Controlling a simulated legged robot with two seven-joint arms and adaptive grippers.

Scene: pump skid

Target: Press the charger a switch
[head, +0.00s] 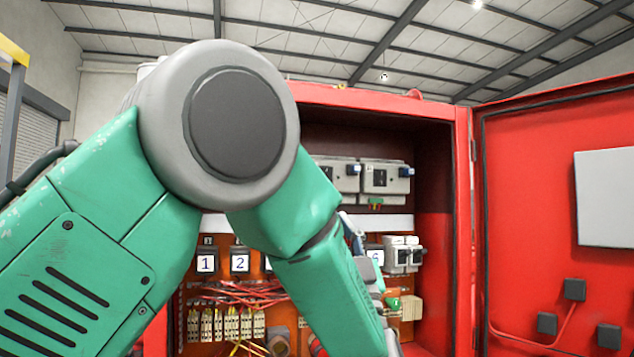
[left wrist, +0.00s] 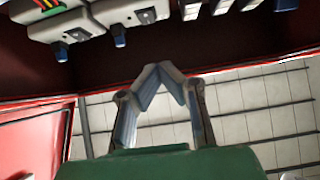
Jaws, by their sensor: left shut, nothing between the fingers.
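Two grey boxes with dark faces and blue knobs sit on the upper shelf of the red cabinet: the right one (head: 386,178) shows fully, the left one (head: 343,174) is partly behind my arm. No label tells me which is charger a. In the left wrist view, grey boxes (left wrist: 45,18) with blue knobs (left wrist: 119,36) are at the top left. My left gripper (left wrist: 166,68) is shut and empty, its fingertips apart from the boxes in that picture. In the head view my left arm hides most of the gripper. My right gripper is not in view.
The red cabinet (head: 462,230) stands open, its door (head: 530,200) swung to the right. Below the shelf are numbered modules (head: 240,262), red wires (head: 235,293), terminal blocks (head: 225,325) and a white breaker (head: 403,255). My left arm covers the cabinet's left part.

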